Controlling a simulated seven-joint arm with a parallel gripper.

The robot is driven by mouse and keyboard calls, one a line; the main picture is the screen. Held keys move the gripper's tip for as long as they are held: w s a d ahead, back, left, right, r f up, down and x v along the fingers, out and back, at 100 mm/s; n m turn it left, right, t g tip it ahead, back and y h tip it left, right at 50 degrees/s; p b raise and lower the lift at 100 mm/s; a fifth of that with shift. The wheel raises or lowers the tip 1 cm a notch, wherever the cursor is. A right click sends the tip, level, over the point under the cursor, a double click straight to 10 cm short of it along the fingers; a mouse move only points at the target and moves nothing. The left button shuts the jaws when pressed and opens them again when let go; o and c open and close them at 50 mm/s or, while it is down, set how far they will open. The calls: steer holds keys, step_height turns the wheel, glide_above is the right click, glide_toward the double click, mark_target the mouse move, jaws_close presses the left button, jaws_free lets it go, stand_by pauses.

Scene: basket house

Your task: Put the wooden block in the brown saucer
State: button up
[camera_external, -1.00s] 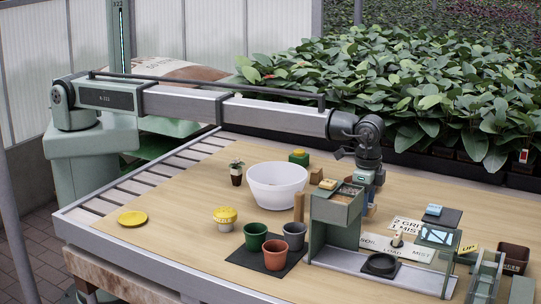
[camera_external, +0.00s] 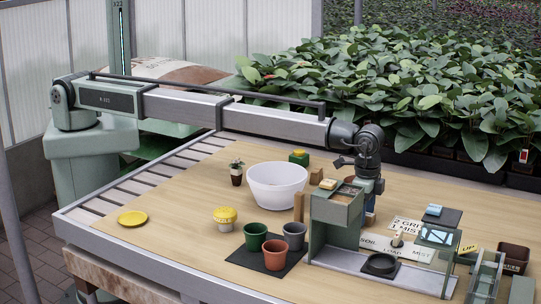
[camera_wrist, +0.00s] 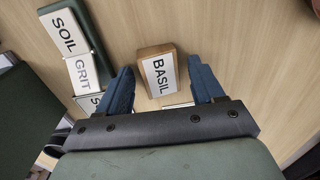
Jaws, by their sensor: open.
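A wooden block with a white BASIL label (camera_wrist: 160,74) stands on the table in the wrist view. My gripper (camera_wrist: 160,64) is open, with one blue finger on each side of this block; I cannot tell whether they touch it. In the external view my gripper (camera_external: 370,212) is low behind the green stand, which hides most of the fingers and the block between them. A brown rounded surface (camera_wrist: 299,48) at the right edge of the wrist view may be the brown saucer; it is cut off. I cannot make out the saucer in the external view.
The green stand (camera_external: 336,207) is close in front of my gripper. Other wooden blocks (camera_external: 299,207) (camera_external: 316,176) and a white bowl (camera_external: 277,183) are to its left. SOIL and GRIT cards (camera_wrist: 70,47) lie left of the labelled block. The table's left part is mostly clear.

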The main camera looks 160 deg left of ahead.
step_height(320, 180, up, 11)
steer(key=shift+w+d+r, duration=0.15)
steer(key=shift+r, duration=0.05)
steer(key=shift+o, duration=0.4)
steer(key=shift+r, duration=0.3)
steer(key=o, duration=0.3)
steer(key=shift+r, duration=0.15)
